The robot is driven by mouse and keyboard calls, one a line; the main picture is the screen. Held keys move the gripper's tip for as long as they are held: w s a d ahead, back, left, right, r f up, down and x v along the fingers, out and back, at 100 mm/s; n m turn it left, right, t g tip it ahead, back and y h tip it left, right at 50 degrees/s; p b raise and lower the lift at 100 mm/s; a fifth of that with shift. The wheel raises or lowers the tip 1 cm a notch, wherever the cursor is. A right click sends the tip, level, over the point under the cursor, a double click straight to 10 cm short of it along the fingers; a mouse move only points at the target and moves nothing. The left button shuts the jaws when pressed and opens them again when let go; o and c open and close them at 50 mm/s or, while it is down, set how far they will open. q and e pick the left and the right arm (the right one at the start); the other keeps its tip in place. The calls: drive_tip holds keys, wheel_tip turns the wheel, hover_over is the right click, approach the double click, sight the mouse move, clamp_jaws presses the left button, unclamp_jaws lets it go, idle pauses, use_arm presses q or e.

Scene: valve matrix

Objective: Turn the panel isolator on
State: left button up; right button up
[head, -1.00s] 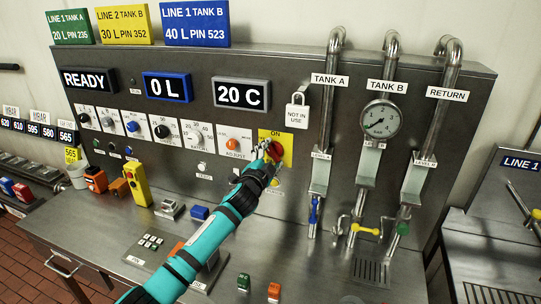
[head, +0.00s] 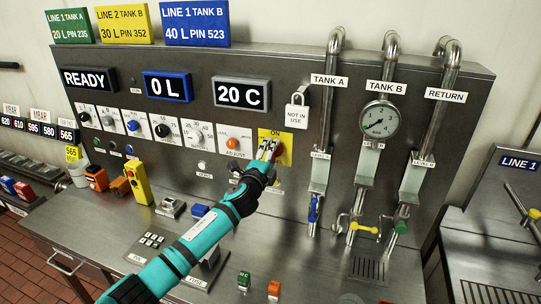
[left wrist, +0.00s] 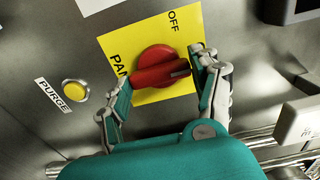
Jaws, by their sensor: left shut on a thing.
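The panel isolator is a red rotary knob (left wrist: 158,66) on a yellow plate (left wrist: 187,35). In the left wrist view OFF is printed near the plate's upper right, and the knob's bar lies roughly level, its dark-marked end at the right. In the head view the plate (head: 286,158) has ON along its top. My left gripper (head: 269,151) is at the plate, shut on the knob. In the left wrist view its fingers (left wrist: 163,80) stand on either side of the bar. In the head view they hide much of the knob. My right gripper is in neither view.
A padlock with a NOT IN USE tag (head: 298,116) hangs right of the plate. A yellow PURGE button (left wrist: 75,91) is nearby. The TANK A pipe (head: 328,110) stands further right. Dials line the panel to the left. The bench below holds small boxes.

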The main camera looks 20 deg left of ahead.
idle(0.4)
use_arm(q)
drive_tip(key=o, duration=1.2)
drive_tip(key=shift+d, duration=0.1)
drive_tip(key=s, duration=1.2)
drive_tip(key=shift+a, duration=0.25)
